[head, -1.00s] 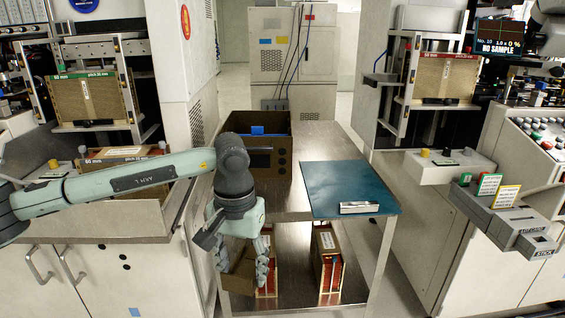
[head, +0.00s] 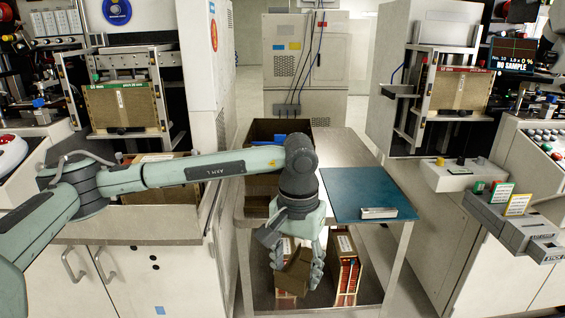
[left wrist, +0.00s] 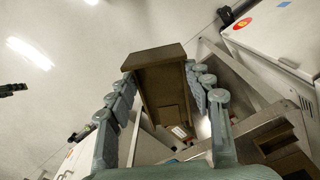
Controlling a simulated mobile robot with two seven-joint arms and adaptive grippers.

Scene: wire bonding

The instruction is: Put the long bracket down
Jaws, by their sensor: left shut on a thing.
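The long bracket (head: 292,273) is a brown angled piece. My left gripper (head: 298,268) points downward and is shut on it, in front of the cart's near edge. In the left wrist view the bracket (left wrist: 160,82) sits between both fingers of the gripper (left wrist: 165,100), with its broad end away from the palm. Its far side is hidden. My right gripper is not in view.
The steel cart (head: 345,155) has a dark bin (head: 262,130) at its back left, partly behind my arm. A teal mat (head: 350,188) with a small silver block (head: 378,213) lies at its right. Red-sided magazines (head: 347,275) stand on the lower shelf.

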